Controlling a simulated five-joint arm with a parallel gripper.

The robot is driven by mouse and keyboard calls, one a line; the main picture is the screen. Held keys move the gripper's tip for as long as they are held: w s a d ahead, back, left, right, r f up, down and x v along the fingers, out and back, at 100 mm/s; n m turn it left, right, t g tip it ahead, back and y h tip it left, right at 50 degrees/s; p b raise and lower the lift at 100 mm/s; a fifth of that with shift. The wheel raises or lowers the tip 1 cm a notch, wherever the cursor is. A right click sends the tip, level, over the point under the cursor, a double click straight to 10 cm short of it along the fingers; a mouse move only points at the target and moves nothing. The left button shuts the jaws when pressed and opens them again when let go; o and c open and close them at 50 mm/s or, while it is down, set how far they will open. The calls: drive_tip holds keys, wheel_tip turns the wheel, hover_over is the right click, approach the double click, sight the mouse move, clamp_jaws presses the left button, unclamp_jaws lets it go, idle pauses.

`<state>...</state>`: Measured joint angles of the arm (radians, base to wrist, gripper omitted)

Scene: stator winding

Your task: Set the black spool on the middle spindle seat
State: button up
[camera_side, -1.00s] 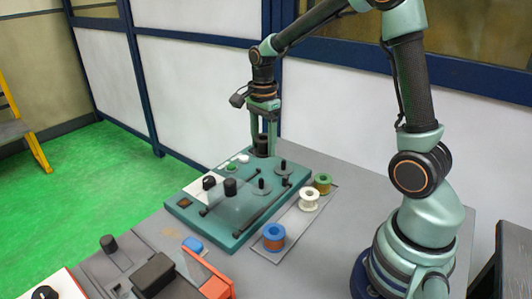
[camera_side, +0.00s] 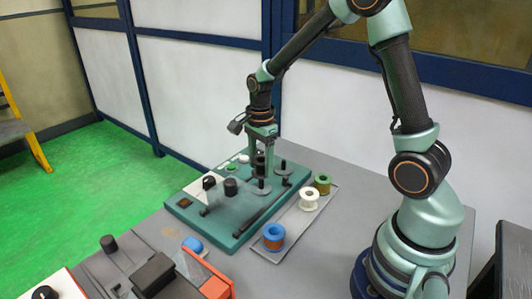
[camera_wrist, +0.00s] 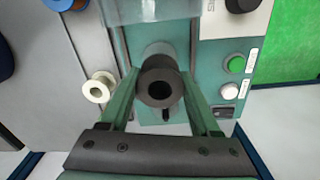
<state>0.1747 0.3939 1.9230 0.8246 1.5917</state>
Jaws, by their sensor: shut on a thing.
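My gripper (camera_side: 261,153) is shut on the black spool (camera_side: 259,164) and holds it upright over the teal fixture (camera_side: 187,216). The middle spindle seat (camera_side: 262,187) is a grey disc directly below the spool; its pin is mostly hidden. I cannot tell whether spool and pin touch. Another seat with a dark pin (camera_side: 283,167) stands behind it, to the right. In the wrist view, the spool (camera_wrist: 160,74) sits between the two fingers of my gripper (camera_wrist: 162,88), its open bore facing the camera. The seat under it is hidden there.
A grey tray to the right holds a blue spool (camera_side: 274,237), a white spool (camera_side: 309,199) and a green spool (camera_side: 322,184). A clear cover (camera_side: 226,208) and dark knobs stand on the fixture's left part. An orange-edged machine (camera_side: 205,279) is at the front.

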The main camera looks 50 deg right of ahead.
sight(261, 176)
drive_tip(key=shift+f, duration=0.7)
idle(0.5)
drive_tip(key=shift+f, duration=0.3)
drive_tip(key=shift+f, duration=0.9)
idle(0.5)
drive_tip(key=shift+f, duration=0.35)
drive_tip(key=o, duration=1.4)
drive_tip(key=shift+o, duration=0.4)
